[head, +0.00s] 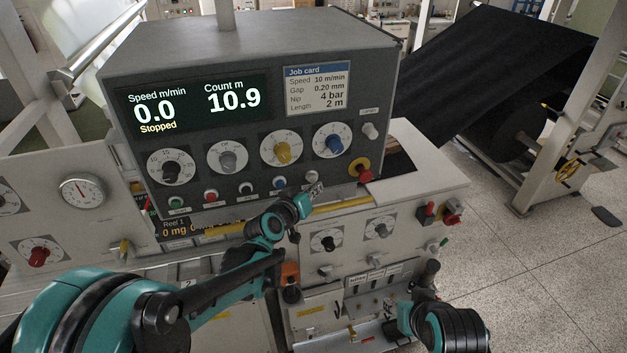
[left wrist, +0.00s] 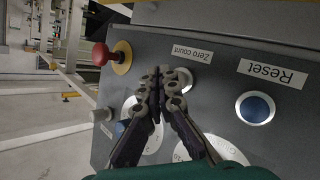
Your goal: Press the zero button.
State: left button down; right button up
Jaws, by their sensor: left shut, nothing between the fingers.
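The zero count button (left wrist: 183,79) is a pale round button in the left wrist view, under the "Zero count" label (left wrist: 192,54); the fingertips partly cover it. My left gripper (head: 316,188) is at the right end of the button row in the head view, in front of the panel. In the left wrist view its fingertips (left wrist: 158,80) are together with nothing between them, beside and overlapping the button's edge. I cannot tell whether they touch it. The display (head: 196,105) reads speed 0.0, "Stopped" and count 10.9. My right gripper does not show.
The blue Reset button (left wrist: 255,107) stands beside it on the control box (head: 250,50). A red emergency knob on a yellow plate (head: 359,168) is to the right. Several dials lie above the button row. A yellow bar (head: 340,204) runs below the box.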

pick_arm(q)
jog(key=shift+w, duration=0.1)
dwell(0.5)
jog(key=shift+w+a, duration=0.15)
jog(key=shift+w, duration=0.2)
jog(key=shift+w+a+b, duration=0.15)
jog(key=shift+w+b, duration=0.2)
jog(key=shift+w, duration=0.05)
dwell(0.7)
jog(key=shift+s, duration=0.1)
jog(key=shift+s+d, duration=0.25)
jog(key=shift+s, duration=0.5)
jog(key=s, duration=0.1)
jog(key=s+d, duration=0.1)
jog(key=s, duration=0.2)
jog(key=shift+s+d, duration=0.3)
jog(key=shift+s, duration=0.1)
